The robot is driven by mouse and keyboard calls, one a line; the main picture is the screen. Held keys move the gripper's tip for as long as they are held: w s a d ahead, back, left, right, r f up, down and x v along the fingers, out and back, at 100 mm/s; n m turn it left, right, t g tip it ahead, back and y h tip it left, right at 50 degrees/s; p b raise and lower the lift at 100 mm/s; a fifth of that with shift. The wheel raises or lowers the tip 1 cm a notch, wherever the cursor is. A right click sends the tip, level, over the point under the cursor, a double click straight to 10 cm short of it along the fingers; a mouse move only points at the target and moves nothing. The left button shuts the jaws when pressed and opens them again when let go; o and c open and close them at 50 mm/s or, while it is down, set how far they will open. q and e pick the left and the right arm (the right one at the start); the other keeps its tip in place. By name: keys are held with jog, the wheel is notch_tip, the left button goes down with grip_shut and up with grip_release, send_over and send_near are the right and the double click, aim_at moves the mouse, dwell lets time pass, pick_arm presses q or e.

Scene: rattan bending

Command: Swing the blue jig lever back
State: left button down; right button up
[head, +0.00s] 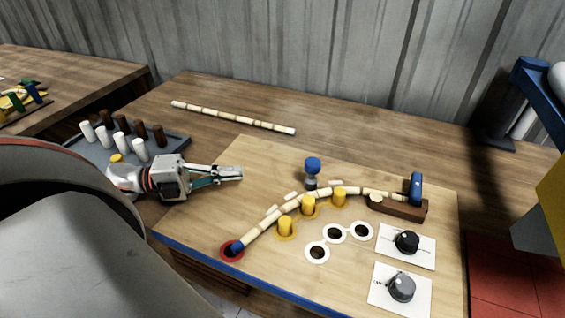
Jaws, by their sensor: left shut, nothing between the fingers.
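A bent rattan cane (276,226) curves around several yellow pegs (308,206) on the light wooden jig board (222,213). Its near end, with a blue tip, sits at a red ring (232,251); its far end reaches a brown block (398,207). A blue upright piece (416,188) stands on that block. A blue knob (313,165) on a grey post stands behind the cane; I cannot tell which blue part is the lever. My left gripper (241,173) is shut and empty over the board's left edge, left of the blue knob and apart from it. My right gripper is not in view.
A grey tray (88,149) with white and brown pegs stands at the left. A straight cane (232,117) lies at the back. Two dials (407,242) (402,287) on white cards and several white-ringed holes (317,252) are at the board's front right.

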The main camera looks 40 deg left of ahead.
pick_arm(q)
send_near(312, 174)
jog(key=w, duration=0.2)
jog(key=w+d, duration=0.1)
jog(key=w, duration=0.1)
jog(key=shift+r, duration=0.35)
jog(key=shift+x, duration=0.95)
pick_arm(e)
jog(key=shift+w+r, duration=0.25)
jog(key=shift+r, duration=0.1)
pick_arm(q)
jog(key=shift+f, duration=0.1)
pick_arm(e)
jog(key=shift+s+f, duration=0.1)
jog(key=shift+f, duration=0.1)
